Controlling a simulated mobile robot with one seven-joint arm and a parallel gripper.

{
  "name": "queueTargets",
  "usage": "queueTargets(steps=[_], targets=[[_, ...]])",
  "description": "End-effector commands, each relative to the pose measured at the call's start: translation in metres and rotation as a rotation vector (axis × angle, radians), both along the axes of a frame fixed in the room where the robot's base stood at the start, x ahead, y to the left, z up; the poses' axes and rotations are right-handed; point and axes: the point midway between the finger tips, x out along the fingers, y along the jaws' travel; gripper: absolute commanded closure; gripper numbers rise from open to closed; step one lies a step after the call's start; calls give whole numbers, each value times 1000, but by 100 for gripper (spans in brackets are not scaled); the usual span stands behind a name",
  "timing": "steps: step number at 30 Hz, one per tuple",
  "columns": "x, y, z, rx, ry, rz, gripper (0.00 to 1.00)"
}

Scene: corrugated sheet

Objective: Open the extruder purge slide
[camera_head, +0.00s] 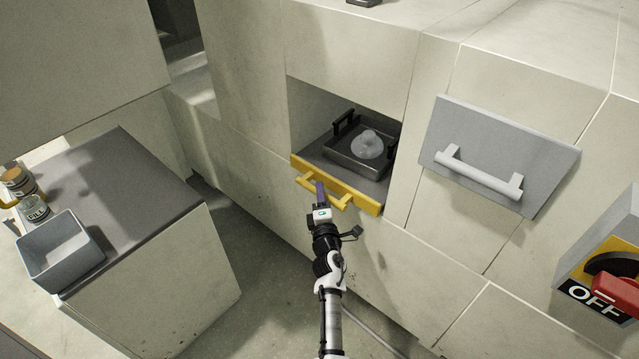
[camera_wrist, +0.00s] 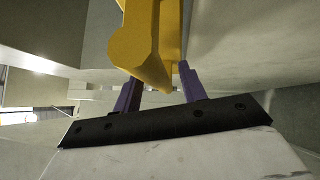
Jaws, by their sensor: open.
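The purge slide has a yellow front (camera_head: 365,204) with a yellow bar handle (camera_head: 338,201), low in a recess of the pale cabinet. A dark metal pan (camera_head: 345,160) with black handles sits on the slide and holds a clear, rounded lump (camera_head: 367,144). My gripper (camera_head: 320,188) is at the handle's left part. In the wrist view the yellow handle (camera_wrist: 150,40) lies between the two purple fingers of my gripper (camera_wrist: 158,88). The fingers are apart and open around it; contact is unclear. The slide's rear is hidden inside the recess.
A grey panel with a light handle (camera_head: 478,172) is on the right. A red rotary switch marked OFF (camera_head: 616,293) stands at far right. On the left, a grey-topped counter (camera_head: 125,185) bears a grey bin (camera_head: 60,255) and jars. The floor between is clear.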

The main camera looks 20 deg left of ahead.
Motion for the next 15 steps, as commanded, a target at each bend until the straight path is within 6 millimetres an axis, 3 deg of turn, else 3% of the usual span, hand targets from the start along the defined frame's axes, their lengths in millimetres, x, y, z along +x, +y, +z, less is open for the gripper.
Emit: queueTargets(steps=[13, 15], targets=[[0, -1, 1, 0, 0, 0, 59], [-1, 0, 1, 0, 0, 0, 68]])
